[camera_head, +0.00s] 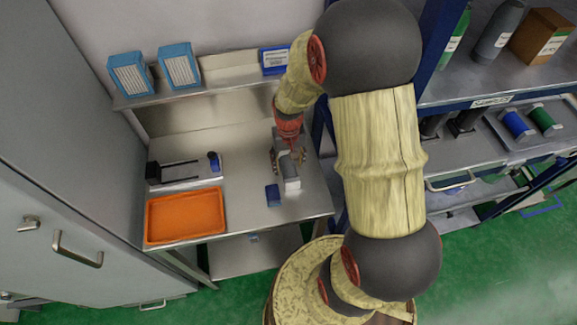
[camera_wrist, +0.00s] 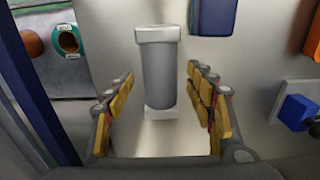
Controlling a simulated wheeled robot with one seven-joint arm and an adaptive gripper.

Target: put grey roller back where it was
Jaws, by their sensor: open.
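The grey roller (camera_wrist: 160,78) is a grey cylinder with a white block at each end, over the steel table (camera_head: 245,215). In the head view the grey roller (camera_head: 287,167) is at the right part of the table, partly covered by my gripper (camera_head: 288,158). In the wrist view my gripper (camera_wrist: 162,110) is open, with one finger on each side of the roller and a gap to each. I cannot tell how far the fingertips are above the tabletop.
A blue block (camera_head: 273,195) lies close by on the left. An orange tray (camera_head: 185,215) and a grey fixture with a blue knob (camera_head: 213,162) are further left. A rack at the right holds a blue spool (camera_head: 515,123) and a green spool (camera_head: 543,118).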

